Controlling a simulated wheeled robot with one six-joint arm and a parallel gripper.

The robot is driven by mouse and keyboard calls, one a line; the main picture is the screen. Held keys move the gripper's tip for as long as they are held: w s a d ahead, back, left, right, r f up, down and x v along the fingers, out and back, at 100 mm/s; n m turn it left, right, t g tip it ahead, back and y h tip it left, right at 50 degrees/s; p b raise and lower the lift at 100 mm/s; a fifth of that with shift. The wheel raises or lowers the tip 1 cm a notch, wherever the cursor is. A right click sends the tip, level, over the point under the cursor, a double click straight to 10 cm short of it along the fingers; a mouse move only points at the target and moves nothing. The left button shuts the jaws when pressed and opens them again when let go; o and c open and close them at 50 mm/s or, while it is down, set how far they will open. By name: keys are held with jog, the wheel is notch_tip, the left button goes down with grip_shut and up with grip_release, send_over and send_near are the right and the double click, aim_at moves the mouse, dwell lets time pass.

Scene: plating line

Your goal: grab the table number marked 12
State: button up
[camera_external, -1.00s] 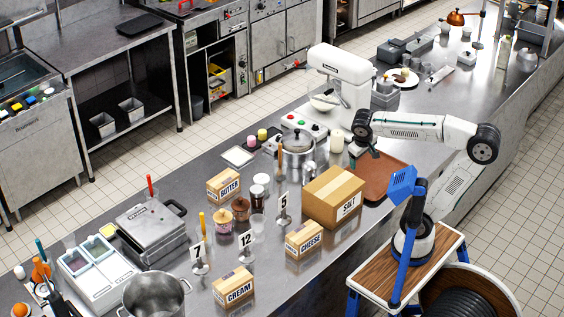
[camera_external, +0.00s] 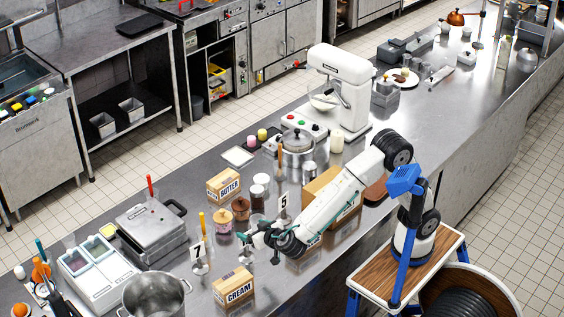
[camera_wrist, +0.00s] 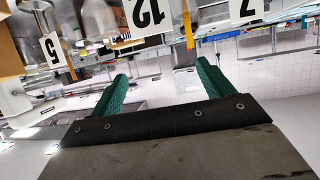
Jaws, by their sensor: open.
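The table number marked 12 (camera_wrist: 148,16) is a white card that shows upside down at the top of the wrist view. It lies beyond and between my fingertips, apart from them. In the external view my gripper (camera_external: 262,238) reaches the spot of this card and hides it. My gripper also shows in the wrist view (camera_wrist: 160,78), where its two green fingers are spread with nothing between them. Card 5 (camera_wrist: 53,50) is on the left of the wrist view and card 7 (camera_wrist: 246,10) on the right.
Card 7 (camera_external: 197,252) and card 5 (camera_external: 283,203) flank my gripper closely. The cream box (camera_external: 233,291) stands in front, and the salt box (camera_external: 320,184) is partly behind my arm. Jars (camera_external: 241,208) stand just behind. A steel pot (camera_external: 155,295) is at the front left.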

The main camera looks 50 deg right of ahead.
aim_at(246, 246)
jog(key=w+f, duration=0.2)
jog(key=f, duration=0.1)
jog(key=w+f, duration=0.2)
jog(key=f, duration=0.1)
jog(key=w+d+f, duration=0.1)
jog(key=w+f, duration=0.2)
jog(key=f, duration=0.1)
jog(key=c, duration=1.5)
